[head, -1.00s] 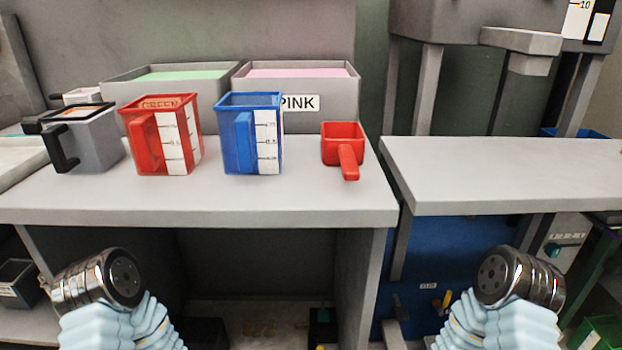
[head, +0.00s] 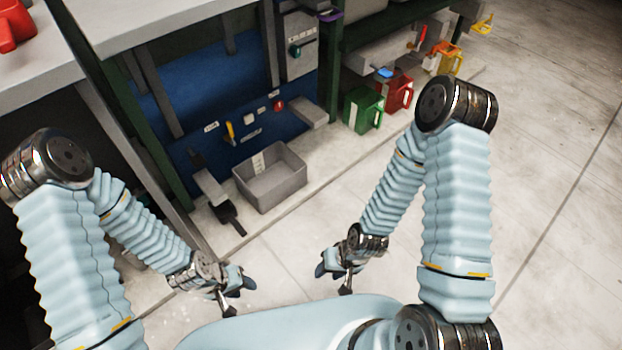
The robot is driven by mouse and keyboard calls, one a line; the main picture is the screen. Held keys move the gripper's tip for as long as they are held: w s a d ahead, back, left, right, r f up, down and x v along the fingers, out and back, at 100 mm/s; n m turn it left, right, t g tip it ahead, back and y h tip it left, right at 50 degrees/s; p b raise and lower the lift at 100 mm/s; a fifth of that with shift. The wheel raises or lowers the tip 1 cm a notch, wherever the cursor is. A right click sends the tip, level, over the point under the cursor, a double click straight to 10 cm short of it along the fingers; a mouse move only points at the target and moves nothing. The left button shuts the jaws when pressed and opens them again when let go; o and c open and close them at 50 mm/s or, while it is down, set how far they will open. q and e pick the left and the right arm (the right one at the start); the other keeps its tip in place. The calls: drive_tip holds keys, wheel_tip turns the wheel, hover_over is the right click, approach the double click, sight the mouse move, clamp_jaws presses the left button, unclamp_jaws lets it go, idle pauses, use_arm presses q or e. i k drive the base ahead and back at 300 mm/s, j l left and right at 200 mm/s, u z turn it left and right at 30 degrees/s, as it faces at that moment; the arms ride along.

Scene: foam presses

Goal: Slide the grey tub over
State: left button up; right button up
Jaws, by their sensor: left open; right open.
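The grey tub (head: 270,183) is an open, empty-looking rectangular bin. It sits low, in front of the blue panel of the press, with a white label on its back wall. My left gripper (head: 238,294) is open and empty, below and left of the tub in the picture, apart from it. My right gripper (head: 332,280) is open and empty, below and right of the tub, also apart from it.
A black-ended scoop or pedal (head: 228,214) lies just left of the tub. A green jug (head: 362,110) and a red jug (head: 398,93) stand to the right. A grey post (head: 165,195) is at the left. The floor in front is clear.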

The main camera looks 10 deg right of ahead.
sight(266, 179)
drive_tip(key=i+l, duration=1.05)
drive_tip(key=k+l+z, duration=0.05)
drive_tip(key=l, duration=0.1)
